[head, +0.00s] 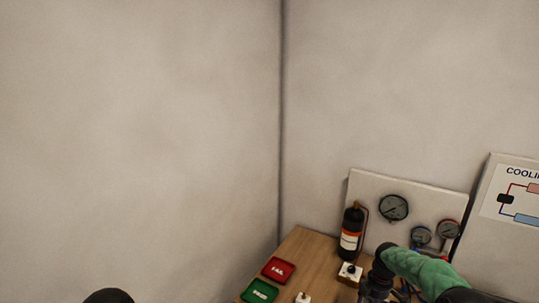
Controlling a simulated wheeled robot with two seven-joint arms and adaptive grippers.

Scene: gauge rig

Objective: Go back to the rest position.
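My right arm comes in from the lower right with a green-covered link. My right gripper (374,290) is a dark shape at the bottom edge, over the front of the wooden table (312,257). Its fingers are too dark and cut off to tell open from shut. A dark rounded shape shows at the bottom left; it may be part of my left arm, and no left gripper fingers are visible.
A gauge panel (425,198) with several dials stands at the back, beside a black bottle (351,232). A red tray (278,270), a green tray (259,291) and small white-based pieces (350,273) are on the table. A cooling diagram board (490,230) stands right. Bare walls fill the left.

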